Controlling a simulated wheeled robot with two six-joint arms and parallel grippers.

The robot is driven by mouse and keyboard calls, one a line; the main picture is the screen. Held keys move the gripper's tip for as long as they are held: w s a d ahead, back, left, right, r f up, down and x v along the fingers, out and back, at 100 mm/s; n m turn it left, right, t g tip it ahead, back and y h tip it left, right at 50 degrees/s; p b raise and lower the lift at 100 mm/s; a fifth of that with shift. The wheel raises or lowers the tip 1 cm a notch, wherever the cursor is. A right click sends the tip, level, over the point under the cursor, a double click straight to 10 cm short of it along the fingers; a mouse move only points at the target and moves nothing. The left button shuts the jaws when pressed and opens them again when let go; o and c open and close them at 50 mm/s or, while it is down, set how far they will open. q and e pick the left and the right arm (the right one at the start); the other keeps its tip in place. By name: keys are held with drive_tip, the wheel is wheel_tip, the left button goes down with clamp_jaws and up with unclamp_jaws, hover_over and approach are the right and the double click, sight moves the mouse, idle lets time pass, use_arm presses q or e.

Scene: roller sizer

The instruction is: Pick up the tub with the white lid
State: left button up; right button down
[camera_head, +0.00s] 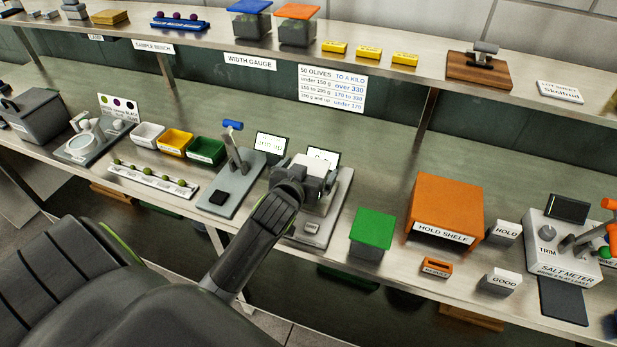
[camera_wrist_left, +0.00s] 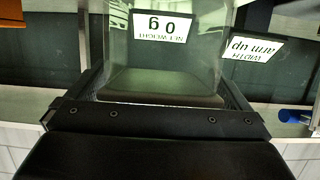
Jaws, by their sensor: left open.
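A see-through tub (camera_wrist_left: 165,88) stands between the fingers of my left gripper in the left wrist view, with a net weight display reading 0 g visible through it. In the head view my left gripper (camera_head: 312,186) is over the weighing scale (camera_head: 339,196), its open jaws around the tub's sides. The gripper hides much of the tub there, and a pale top, possibly the white lid, shows only in part. I cannot tell whether the fingers touch the tub. My right gripper is out of view.
The width gauge (camera_head: 222,198) with a blue-tipped lever stands left of the scale. A green-lidded tub (camera_head: 372,228) and an orange hold shelf (camera_head: 447,208) stand to its right. Tubs with blue (camera_head: 249,6) and orange (camera_head: 297,12) lids sit on the upper shelf.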

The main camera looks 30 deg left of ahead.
use_arm(q)
drive_tip(key=shift+w, duration=0.1)
drive_tip(key=c, duration=0.9)
wheel_tip(320, 180, up, 10)
drive_tip(key=s+d+r+m+h, duration=0.2)
drive_tip(key=d+r+h, duration=0.1)
drive_tip(key=d+r, duration=0.7)
drive_tip(key=d, duration=0.3)
drive_tip(key=shift+m, duration=0.4)
